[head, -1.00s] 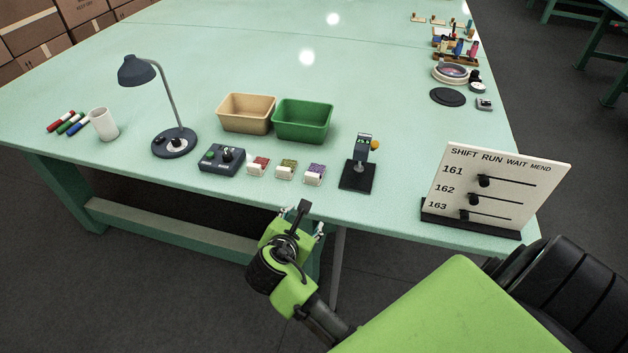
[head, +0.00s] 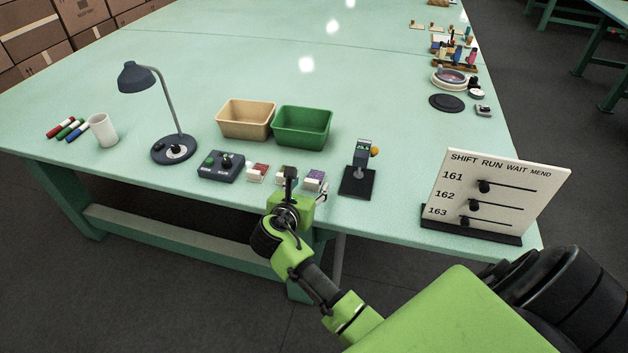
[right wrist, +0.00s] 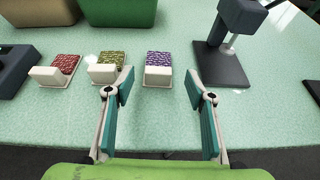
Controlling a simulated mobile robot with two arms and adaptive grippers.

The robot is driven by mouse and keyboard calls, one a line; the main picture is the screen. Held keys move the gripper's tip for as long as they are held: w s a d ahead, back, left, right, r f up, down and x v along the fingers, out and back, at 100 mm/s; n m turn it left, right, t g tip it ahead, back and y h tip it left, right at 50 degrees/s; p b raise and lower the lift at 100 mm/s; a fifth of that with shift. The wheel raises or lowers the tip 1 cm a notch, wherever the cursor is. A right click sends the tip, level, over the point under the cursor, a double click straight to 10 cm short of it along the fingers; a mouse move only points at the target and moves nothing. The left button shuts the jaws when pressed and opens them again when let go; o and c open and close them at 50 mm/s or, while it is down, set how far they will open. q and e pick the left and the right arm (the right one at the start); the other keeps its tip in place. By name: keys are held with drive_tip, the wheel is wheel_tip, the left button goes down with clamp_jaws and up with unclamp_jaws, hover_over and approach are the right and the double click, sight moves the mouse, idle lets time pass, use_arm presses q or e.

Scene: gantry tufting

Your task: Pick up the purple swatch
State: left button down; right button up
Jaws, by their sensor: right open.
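The purple swatch (head: 316,177) lies near the front edge of the table, the rightmost of a row of three. In the right wrist view the purple swatch (right wrist: 158,59) has a speckled purple top and a white block at its near side. My right gripper (head: 304,188) is at the table's front edge, just short of the swatches. Its fingers (right wrist: 159,82) are open and empty in the right wrist view, with the purple swatch ahead of the gap between them. My left gripper is not in view.
A red swatch (head: 259,170) and an olive swatch (right wrist: 109,63) lie to the left, the olive one partly behind my gripper in the head view. A dark stand (head: 357,180) is close on the right. Tan (head: 244,134) and green bins (head: 301,143) stand behind.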

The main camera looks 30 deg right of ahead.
sight(311, 183)
drive_tip(key=x, duration=0.4)
drive_tip(key=shift+w+d+f, duration=0.2)
drive_tip(key=shift+w, duration=0.15)
drive_tip(key=c, duration=1)
drive_tip(key=shift+o, duration=0.2)
